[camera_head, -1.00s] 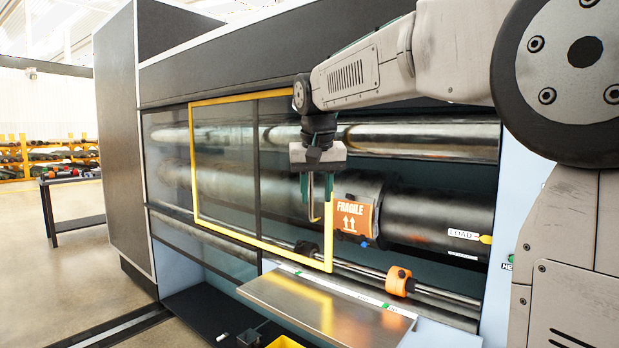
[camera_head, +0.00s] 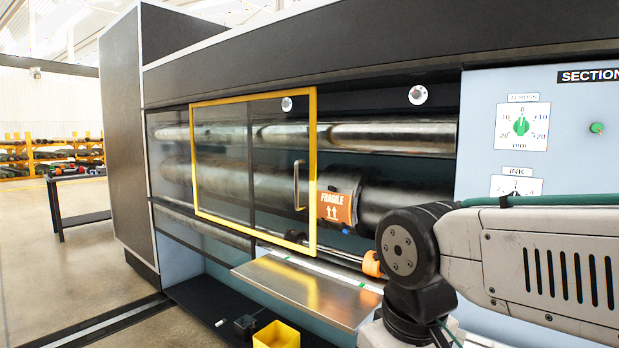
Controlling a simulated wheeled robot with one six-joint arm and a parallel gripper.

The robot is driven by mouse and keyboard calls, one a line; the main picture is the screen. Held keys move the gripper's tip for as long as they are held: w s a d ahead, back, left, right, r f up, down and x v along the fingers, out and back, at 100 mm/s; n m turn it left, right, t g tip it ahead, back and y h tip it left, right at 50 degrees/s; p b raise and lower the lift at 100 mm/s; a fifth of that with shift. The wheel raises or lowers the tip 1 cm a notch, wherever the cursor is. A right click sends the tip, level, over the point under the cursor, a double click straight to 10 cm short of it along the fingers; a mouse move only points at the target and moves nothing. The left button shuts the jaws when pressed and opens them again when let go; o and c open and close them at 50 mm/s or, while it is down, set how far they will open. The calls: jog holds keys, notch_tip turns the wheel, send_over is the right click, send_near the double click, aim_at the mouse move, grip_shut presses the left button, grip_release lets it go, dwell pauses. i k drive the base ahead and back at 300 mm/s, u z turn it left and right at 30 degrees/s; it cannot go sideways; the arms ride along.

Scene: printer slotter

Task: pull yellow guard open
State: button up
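The yellow-framed guard (camera_head: 313,140) is a clear panel on the front of the printer, left of its middle. A metal bar handle (camera_head: 298,185) stands upright near its right edge. The guard covers the left part of the rollers. The opening to its right is uncovered, with rollers bare there. My arm is low at the right, away from the guard and its handle. My gripper is out of the picture, below the bottom edge, so its state does not show.
A metal shelf (camera_head: 305,290) juts out below the guard. A yellow bin (camera_head: 277,335) sits under it. An orange "FRAGILE" label (camera_head: 335,206) is on the roller. A control panel (camera_head: 576,128) with dials is at the right.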

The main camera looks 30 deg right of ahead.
aim_at(312, 91)
jog(key=u, duration=0.65)
jog(key=i, duration=1.65)
jog(key=z, duration=0.55)
